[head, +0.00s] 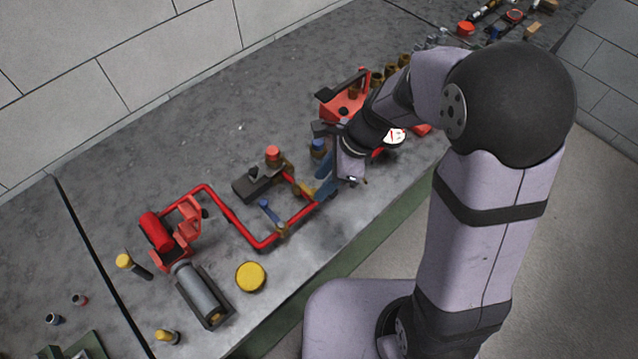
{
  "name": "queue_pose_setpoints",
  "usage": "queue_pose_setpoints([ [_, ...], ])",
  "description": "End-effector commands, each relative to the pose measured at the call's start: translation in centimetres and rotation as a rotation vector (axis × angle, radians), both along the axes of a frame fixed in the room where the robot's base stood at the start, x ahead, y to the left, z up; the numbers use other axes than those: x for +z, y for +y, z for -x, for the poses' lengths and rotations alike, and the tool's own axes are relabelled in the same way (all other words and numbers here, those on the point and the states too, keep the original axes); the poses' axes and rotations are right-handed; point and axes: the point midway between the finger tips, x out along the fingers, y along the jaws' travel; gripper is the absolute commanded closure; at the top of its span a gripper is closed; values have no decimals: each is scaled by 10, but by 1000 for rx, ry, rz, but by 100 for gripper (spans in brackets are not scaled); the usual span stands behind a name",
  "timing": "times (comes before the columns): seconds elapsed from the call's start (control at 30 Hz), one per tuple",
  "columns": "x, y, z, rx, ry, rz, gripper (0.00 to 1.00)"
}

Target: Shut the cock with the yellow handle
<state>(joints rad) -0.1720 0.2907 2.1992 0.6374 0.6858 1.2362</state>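A small yellow-brass piece (304,190) sits on the red pipe near the middle of the bench. It may be the cock with the yellow handle, but it is too small and partly covered for me to tell the handle's angle. My gripper (330,184) is just right of it, low over the pipework. Whether it touches the piece cannot be told. The arm hides part of the pipework behind it, and the fingers are too small to show whether they are open or shut.
A blue-handled cock (268,212) stands to the left on the red pipe (237,222). A red-capped part (273,155) and a blue-capped part (318,147) rise close behind. A yellow disc (250,277) and grey cylinder (200,292) lie in front. The back-left bench is clear.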

Motion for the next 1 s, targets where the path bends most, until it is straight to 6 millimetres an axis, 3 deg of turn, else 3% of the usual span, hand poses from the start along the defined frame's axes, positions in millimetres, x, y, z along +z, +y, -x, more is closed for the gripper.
queue_pose_setpoints([
  [0.2, -20, 8, 1, 1, 2, 0, 65],
  [0.57, -25, 10, 0, 0, -1, 0, 65],
  [0.6, -25, 10, 0, 0, -1, 0, 67],
  [0.73, -25, 10, 0, 0, -1, 0, 98],
  [1.0, -24, 10, 0, -6, -1, 0, 100],
])
